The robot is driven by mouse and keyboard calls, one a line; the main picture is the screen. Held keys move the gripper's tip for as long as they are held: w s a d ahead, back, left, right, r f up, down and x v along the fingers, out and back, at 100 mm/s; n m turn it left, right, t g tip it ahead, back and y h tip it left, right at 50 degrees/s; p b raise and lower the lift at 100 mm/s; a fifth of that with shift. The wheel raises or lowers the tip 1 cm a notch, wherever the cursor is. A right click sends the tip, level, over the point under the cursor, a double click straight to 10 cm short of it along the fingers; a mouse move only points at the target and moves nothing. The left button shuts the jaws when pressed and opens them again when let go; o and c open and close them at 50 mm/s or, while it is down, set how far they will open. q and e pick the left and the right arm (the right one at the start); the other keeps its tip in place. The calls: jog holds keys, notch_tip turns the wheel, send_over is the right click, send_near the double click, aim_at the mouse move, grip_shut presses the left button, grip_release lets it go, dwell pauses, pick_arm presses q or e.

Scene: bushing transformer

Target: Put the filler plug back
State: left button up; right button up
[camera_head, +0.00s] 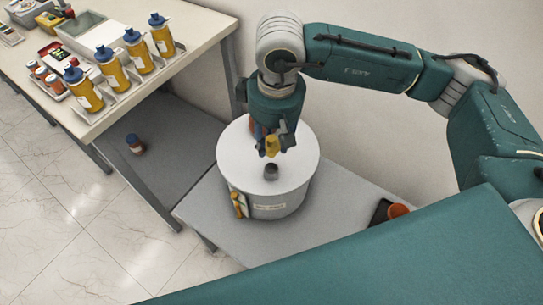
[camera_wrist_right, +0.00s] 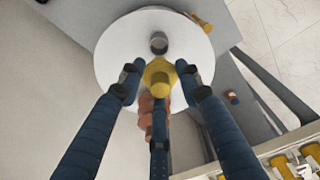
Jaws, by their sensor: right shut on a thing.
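The filler plug (camera_head: 271,147) is yellow and is held between the fingers of my right gripper (camera_head: 272,150), above the white round top of the transformer tank (camera_head: 235,155). In the right wrist view the plug (camera_wrist_right: 159,78) sits between the fingers (camera_wrist_right: 159,72). The short grey filler neck (camera_head: 271,171) stands on the tank top, just in front of and below the plug; it also shows in the right wrist view (camera_wrist_right: 158,43). The plug appears apart from the neck. An orange-brown part (camera_wrist_right: 150,108) is partly hidden behind the fingers. My left gripper is out of view.
A yellow fitting (camera_head: 239,204) is on the tank's side. A black tray with an orange round thing (camera_head: 397,210) lies right on the grey bench (camera_head: 325,215). Several yellow bottles (camera_head: 112,66) stand on the left table. A small bottle (camera_head: 135,143) stands lower down.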

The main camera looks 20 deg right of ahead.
aim_at(272, 156)
notch_tip(272, 156, down, 8)
jog(key=shift+f+p, duration=0.15)
jog(key=shift+p, duration=0.45)
jog(key=shift+f+b, duration=0.65)
jog(key=shift+b, duration=0.35)
jog(key=o, duration=1.1)
